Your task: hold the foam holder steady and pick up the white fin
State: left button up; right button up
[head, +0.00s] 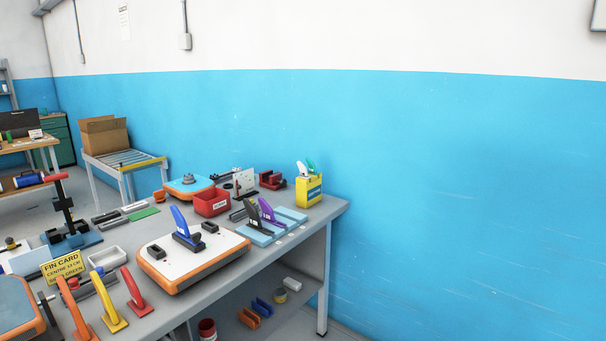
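A light blue foam holder (291,214) lies on the workbench near its right end. A black fin (257,217) and a purple fin (268,211) stand upright in it. I cannot make out a white fin in the foam. A small white piece (302,169) sticks up from a yellow box (310,191) behind the holder, beside a green one; it is too small to tell what it is. Neither of my grippers is in view.
A white board with orange edges (160,270) lies left of the holder with a blue fin (181,222) upright on it. A red bin (212,203) stands behind. Orange, yellow and red fins (136,290) stand in front near a FIN CARD sign (62,267).

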aim_at(303, 173)
jog(key=i+l+u, duration=0.15)
jog(key=u, duration=0.25)
jog(key=i+l+u, duration=0.35)
jog(key=k+j, duration=0.1)
